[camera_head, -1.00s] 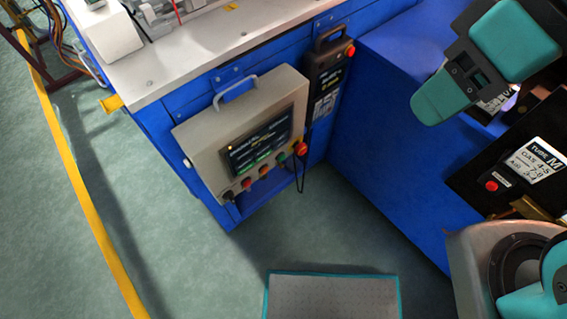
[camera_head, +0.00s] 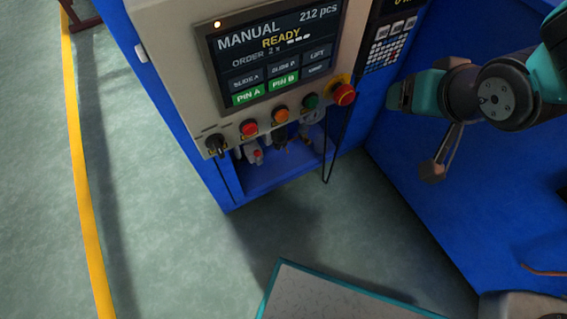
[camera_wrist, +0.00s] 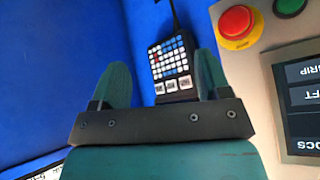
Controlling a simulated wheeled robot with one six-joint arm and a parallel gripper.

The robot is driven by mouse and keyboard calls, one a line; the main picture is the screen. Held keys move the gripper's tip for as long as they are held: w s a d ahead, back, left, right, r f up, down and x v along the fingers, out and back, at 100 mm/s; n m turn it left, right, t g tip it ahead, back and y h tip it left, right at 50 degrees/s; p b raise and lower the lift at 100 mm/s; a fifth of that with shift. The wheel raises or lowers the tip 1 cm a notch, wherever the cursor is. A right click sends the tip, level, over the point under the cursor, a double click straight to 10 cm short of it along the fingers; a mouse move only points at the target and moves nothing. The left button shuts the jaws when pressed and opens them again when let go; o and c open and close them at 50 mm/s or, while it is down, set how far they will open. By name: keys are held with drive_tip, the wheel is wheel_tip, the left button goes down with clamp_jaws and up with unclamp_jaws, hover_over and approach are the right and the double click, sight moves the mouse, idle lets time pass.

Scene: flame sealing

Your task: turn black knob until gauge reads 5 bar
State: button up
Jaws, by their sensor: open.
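Several small fittings stand in the blue recess (camera_head: 285,172) under the control panel. One has a red top (camera_head: 257,155), and a dark one (camera_head: 280,140) is beside it. They are partly hidden by the panel, and I cannot make out a gauge reading. A black rotary knob (camera_head: 215,144) sits at the panel's lower left corner; I cannot tell whether it is the task's knob. My gripper (camera_head: 399,96) is at the right, apart from the panel. In the wrist view my gripper (camera_wrist: 162,78) has its two teal fingers apart with nothing between them.
The beige control panel (camera_head: 180,60) carries a lit screen (camera_head: 270,58), coloured buttons and a red emergency stop (camera_head: 343,94). A black keypad unit (camera_head: 391,45) hangs beside it. A black cable loop (camera_head: 330,165) hangs below the stop. Green floor (camera_head: 150,230) is open at left.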

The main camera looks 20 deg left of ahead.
drive_tip(key=a+f+n+t+y+b, duration=0.1)
drive_tip(key=a+f+b, duration=0.2)
drive_tip(key=f+b, duration=0.55)
drive_tip(key=a+f+n+t+y+b, duration=0.15)
drive_tip(key=a+f+b, duration=0.3)
drive_tip(key=f, duration=0.75)
drive_tip(key=n+y+b, duration=0.4)
approach(282, 146)
drive_tip(key=shift+g+y, duration=0.25)
drive_tip(key=b+x, duration=0.4)
drive_tip(key=x, duration=0.4)
drive_tip(key=shift+w+f, duration=0.2)
drive_tip(key=shift+w, duration=0.05)
drive_tip(key=shift+w+a+f+b, duration=0.1)
drive_tip(key=shift+w+a+b, duration=0.35)
drive_tip(key=shift+a+b, duration=0.1)
drive_tip(key=shift+c, duration=0.2)
